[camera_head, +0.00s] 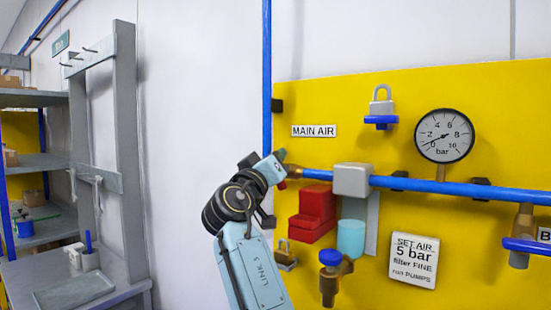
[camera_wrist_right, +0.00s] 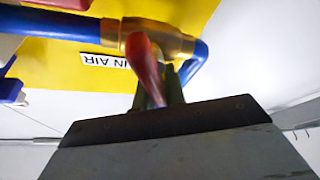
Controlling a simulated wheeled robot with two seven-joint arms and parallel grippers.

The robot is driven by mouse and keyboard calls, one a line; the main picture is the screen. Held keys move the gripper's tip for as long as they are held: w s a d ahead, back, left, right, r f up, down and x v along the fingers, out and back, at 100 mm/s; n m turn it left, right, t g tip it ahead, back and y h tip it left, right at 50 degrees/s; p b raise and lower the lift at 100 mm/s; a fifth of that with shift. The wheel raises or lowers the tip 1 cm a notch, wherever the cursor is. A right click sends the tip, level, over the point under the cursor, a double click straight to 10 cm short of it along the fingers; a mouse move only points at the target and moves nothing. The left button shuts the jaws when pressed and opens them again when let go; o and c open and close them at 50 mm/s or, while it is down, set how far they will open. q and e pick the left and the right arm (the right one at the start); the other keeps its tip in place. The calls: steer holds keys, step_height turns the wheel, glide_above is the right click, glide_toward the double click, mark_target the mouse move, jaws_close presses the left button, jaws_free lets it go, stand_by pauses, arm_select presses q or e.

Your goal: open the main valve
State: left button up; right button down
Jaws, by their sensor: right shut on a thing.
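The main valve has a brass body (camera_wrist_right: 172,42) on the blue air pipe and a red lever handle (camera_wrist_right: 143,62). In the head view the valve's brass end (camera_head: 293,171) shows just below the MAIN AIR label (camera_head: 314,131); the rest is hidden behind my gripper. My right gripper (camera_head: 275,168) is at the valve. In the right wrist view its dark fingers (camera_wrist_right: 162,95) are shut on the red handle, which points down between them. My left gripper is not in view.
A pressure gauge (camera_head: 444,136) reads near 0 bar. Shelving (camera_head: 125,150) stands left.

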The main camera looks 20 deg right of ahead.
steer(key=c, duration=1.5)
jaws_free()
steer(key=shift+o, duration=0.2)
steer(key=shift+m, duration=0.3)
